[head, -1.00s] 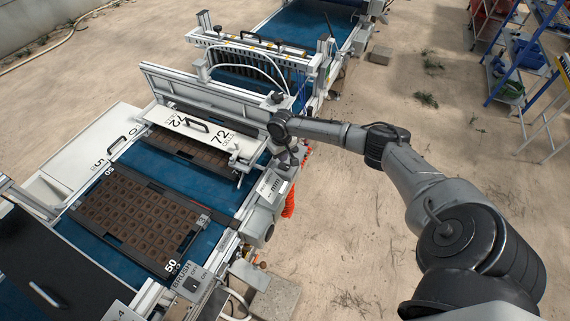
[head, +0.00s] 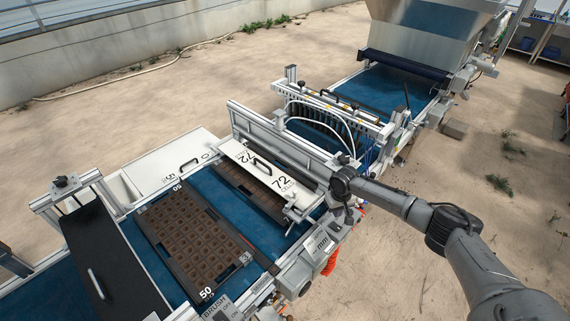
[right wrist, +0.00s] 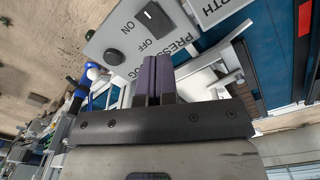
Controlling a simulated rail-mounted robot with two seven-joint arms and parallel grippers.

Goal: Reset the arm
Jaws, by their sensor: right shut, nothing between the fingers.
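My right arm reaches in from the right in the head view. Its wrist hangs beside the seeder's near rail, and the right gripper (head: 345,218) points down near a small grey control box (head: 318,243). In the right wrist view the dark fingers of the right gripper (right wrist: 158,80) are together with nothing between them. Beyond them, the control box face (right wrist: 135,38) shows a black rocker switch (right wrist: 152,16) marked ON and OFF and a round black knob (right wrist: 115,57). I cannot tell whether the fingertips touch the box. My left gripper is not in view.
A brown cell tray (head: 195,240) marked 50 lies on the blue belt (head: 226,205). A white plate (head: 262,170) marked 72 covers part of another tray. A nozzle bar (head: 335,107) and a metal hopper (head: 425,30) stand farther along. Sandy ground right of the machine is open.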

